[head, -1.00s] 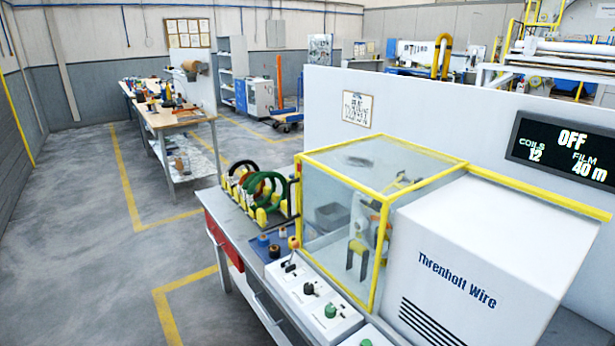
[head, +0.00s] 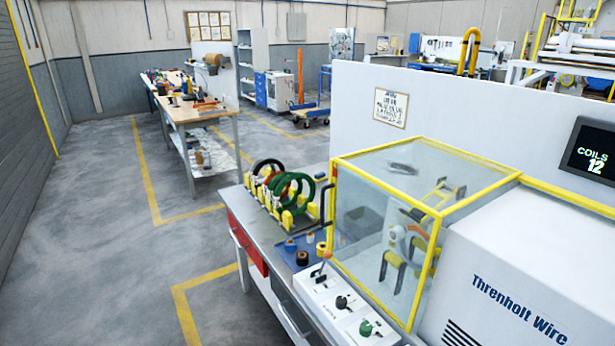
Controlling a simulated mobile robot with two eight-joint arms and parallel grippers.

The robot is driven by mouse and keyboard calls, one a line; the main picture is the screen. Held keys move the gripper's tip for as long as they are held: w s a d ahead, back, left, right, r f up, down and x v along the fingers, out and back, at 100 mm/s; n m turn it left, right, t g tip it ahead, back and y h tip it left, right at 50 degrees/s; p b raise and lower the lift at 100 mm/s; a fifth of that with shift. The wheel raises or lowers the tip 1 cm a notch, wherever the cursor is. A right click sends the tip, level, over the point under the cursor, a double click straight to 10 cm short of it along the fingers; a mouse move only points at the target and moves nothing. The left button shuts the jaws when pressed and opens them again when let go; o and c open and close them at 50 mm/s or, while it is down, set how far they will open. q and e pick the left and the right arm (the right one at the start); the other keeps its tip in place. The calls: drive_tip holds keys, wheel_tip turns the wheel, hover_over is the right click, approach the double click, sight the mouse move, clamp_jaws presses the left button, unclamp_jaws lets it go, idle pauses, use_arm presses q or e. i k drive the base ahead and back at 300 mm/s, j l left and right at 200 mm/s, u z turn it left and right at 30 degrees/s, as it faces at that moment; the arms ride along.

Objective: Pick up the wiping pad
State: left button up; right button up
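I cannot make out a wiping pad in the head view. Neither of my grippers is in view. Small mixed items, too small to tell apart, lie on the wooden-topped workbench (head: 196,114) at the back left. Several small tape rolls (head: 303,258) sit on a blue mat on the near bench (head: 252,226). Several coils, green, red and dark, stand upright in a yellow-blocked rack (head: 284,192) on that bench.
A yellow-framed clear enclosure (head: 385,205) and a white "Threnholt Wire" housing (head: 522,285) stand at right, beside a control panel (head: 345,312). A white partition (head: 450,120) stands behind them. The grey floor (head: 90,240) at left is open, with yellow lines.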

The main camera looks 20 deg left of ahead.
sight(320, 177)
drive_tip(key=i+j+u, duration=0.1)
drive_tip(key=j, duration=0.3)
drive_tip(key=i+j+u, duration=0.1)
drive_tip(key=i+j, duration=0.45)
drive_tip(key=j, duration=0.25)
drive_tip(key=i+j+u, duration=0.15)
drive_tip(key=j, duration=0.25)
